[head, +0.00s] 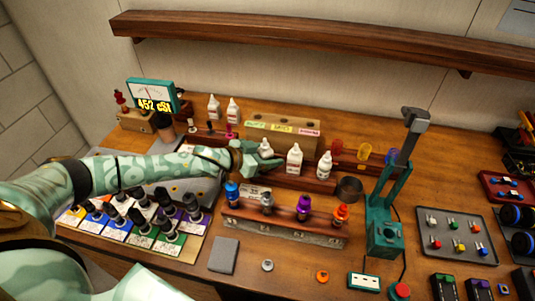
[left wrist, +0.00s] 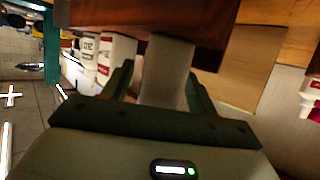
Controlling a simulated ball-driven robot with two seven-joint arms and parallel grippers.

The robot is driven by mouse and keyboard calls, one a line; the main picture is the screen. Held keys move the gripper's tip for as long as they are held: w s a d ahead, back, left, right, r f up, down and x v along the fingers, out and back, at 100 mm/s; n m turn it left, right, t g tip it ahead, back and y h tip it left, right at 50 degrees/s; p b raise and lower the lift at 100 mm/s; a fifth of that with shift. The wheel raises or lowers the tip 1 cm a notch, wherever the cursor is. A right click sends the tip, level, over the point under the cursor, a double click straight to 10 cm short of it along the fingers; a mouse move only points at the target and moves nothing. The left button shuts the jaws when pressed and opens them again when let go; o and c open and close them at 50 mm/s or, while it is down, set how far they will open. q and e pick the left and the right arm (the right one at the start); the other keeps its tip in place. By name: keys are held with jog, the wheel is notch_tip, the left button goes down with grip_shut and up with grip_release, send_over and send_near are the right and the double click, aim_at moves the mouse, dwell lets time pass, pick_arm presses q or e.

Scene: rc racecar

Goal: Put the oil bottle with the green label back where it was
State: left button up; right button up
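My left gripper (head: 262,158) is at the wooden rack in front of the label box, with its fingers on either side of a white bottle (head: 266,148). In the left wrist view this pale bottle (left wrist: 165,75) stands between the two fingers (left wrist: 160,80), against the brown rack (left wrist: 150,18). I cannot tell whether both fingers touch it. Its label is hidden, so no green shows on it. Two more white bottles with reddish labels stand to its right, one nearer (head: 294,159) and one farther (head: 324,166). My right gripper is not in view.
A tan box (head: 283,117) with green, yellow and pink tags stands behind the rack. Two white bottles (head: 213,108) stand at the back left. A shock-absorber stand (head: 285,225) is in front, a teal press (head: 383,220) to the right. A wall shelf (head: 330,42) runs above.

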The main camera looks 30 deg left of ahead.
pick_arm(q)
jog(key=shift+r, duration=0.15)
jog(key=p+v, duration=0.1)
jog(key=v, duration=0.6)
jog(key=shift+s, duration=0.2)
